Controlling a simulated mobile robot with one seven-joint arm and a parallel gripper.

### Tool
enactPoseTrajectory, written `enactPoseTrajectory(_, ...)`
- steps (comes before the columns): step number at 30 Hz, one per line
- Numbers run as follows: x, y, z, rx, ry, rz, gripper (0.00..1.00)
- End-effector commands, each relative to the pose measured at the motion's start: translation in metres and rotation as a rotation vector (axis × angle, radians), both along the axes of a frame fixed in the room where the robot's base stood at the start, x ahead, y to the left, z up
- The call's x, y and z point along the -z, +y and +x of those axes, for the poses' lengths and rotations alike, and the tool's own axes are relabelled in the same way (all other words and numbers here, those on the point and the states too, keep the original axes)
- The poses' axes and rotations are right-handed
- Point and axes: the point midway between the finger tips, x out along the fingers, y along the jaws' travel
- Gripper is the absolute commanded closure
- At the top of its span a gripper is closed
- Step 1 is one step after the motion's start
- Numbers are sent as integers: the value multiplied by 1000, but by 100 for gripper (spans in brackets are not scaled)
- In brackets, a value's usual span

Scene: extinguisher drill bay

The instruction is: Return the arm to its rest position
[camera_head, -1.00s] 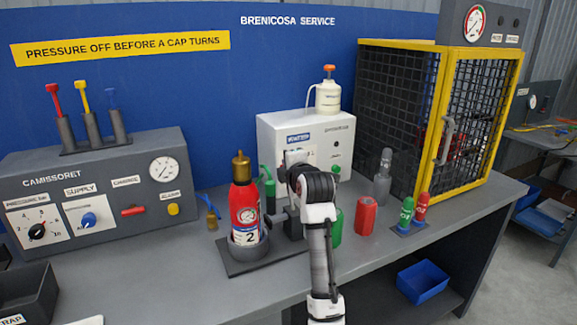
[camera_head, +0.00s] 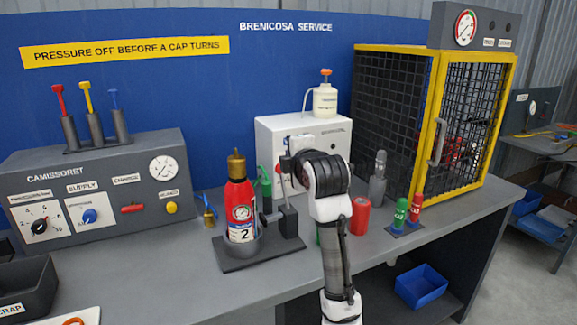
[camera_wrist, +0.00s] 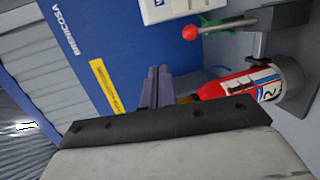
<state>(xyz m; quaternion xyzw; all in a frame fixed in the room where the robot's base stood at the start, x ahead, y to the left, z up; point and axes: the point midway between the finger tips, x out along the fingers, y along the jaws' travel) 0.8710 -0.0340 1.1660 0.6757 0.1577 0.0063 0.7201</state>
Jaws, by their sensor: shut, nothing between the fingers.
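My arm reaches up over the front of the bench in the head view, its dark wrist joint in front of the white cabinet. My gripper shows in the wrist view (camera_wrist: 156,88), its two fingers together and empty. In the head view the fingers are hidden or too small to tell. A red extinguisher marked 2 (camera_head: 240,210) stands upright in a dark holder (camera_head: 235,264) left of my arm. It also shows in the wrist view (camera_wrist: 235,86), sideways, beyond and right of the fingers, which look apart from it.
The grey control panel (camera_head: 100,190) stands at left. The white cabinet (camera_head: 275,130) and yellow-framed cage (camera_head: 433,120) stand behind. A red cylinder (camera_head: 360,216) and green and red small bottles (camera_head: 400,212) stand right of my arm. A blue bin (camera_head: 422,286) sits below the bench.

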Motion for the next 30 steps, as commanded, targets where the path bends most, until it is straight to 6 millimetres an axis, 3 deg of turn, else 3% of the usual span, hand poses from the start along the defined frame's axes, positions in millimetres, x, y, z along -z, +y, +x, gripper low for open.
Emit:
enactPoseTrajectory(5,-7,-2,-11,-1,0,-1,100)
enactPoseTrajectory(17,-8,2,-11,-5,-5,7,100)
enactPoseTrajectory(20,-14,33,-13,-33,-51,65,100)
enactPoseTrajectory(23,-29,90,-22,-96,-138,189,100)
enactPoseTrajectory(26,-49,160,-47,-199,-237,367,100)
enactPoseTrajectory(30,-78,245,-106,-386,-343,642,100)
